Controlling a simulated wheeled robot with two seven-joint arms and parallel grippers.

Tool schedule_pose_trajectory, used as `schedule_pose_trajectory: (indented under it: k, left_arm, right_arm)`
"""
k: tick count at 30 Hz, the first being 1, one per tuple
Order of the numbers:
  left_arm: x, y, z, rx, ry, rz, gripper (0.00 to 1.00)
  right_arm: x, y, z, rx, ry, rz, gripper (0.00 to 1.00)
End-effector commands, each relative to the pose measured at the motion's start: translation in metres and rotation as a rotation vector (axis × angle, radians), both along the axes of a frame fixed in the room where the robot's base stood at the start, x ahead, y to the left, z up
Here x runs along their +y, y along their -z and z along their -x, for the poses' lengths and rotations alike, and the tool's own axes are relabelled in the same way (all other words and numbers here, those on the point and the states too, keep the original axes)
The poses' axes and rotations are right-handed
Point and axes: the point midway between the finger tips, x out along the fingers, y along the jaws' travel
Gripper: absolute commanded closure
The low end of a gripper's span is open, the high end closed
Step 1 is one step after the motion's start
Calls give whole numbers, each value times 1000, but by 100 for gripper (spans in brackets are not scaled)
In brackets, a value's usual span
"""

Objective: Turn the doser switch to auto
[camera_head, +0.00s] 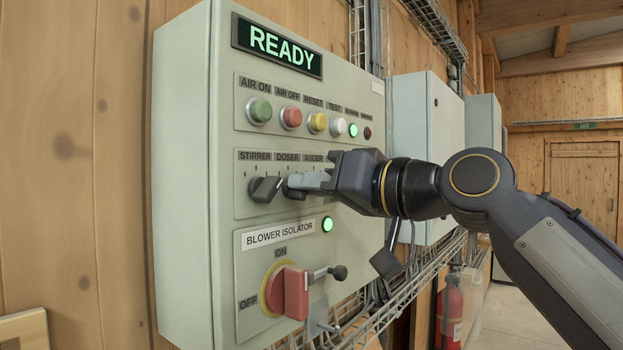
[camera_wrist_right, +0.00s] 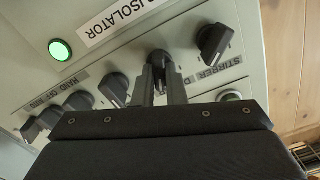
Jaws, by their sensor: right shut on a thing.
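The doser switch (camera_head: 292,191) is a dark knob in the row of selector switches on the grey control cabinet. My right gripper (camera_head: 308,181) reaches in from the right and is shut on this knob. In the right wrist view, the two fingers (camera_wrist_right: 162,85) stand one on each side of the doser knob (camera_wrist_right: 158,58), and the picture is turned upside down. The fingers hide most of the knob, so its exact setting cannot be told. My left gripper is not in view.
Coloured push buttons (camera_head: 291,117) and a green "READY" display (camera_head: 277,50) are above. The red blower isolator handle (camera_head: 296,293) stands out below, beside a lit green lamp (camera_head: 327,224). More selector switches (camera_wrist_right: 113,88) are close by. Cable trays and a fire extinguisher (camera_head: 449,310) are at the right.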

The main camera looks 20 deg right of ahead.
Motion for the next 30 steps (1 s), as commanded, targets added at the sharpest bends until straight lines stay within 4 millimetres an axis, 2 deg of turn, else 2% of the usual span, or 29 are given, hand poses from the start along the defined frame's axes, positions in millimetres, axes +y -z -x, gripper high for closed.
schedule_pose_trajectory:
  k: [15,30]
  left_arm:
    - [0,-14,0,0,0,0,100]
    - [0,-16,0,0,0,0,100]
  right_arm:
    - [-1,0,-1,211,1,-271,100]
    - [-1,1,-1,252,2,-325,100]
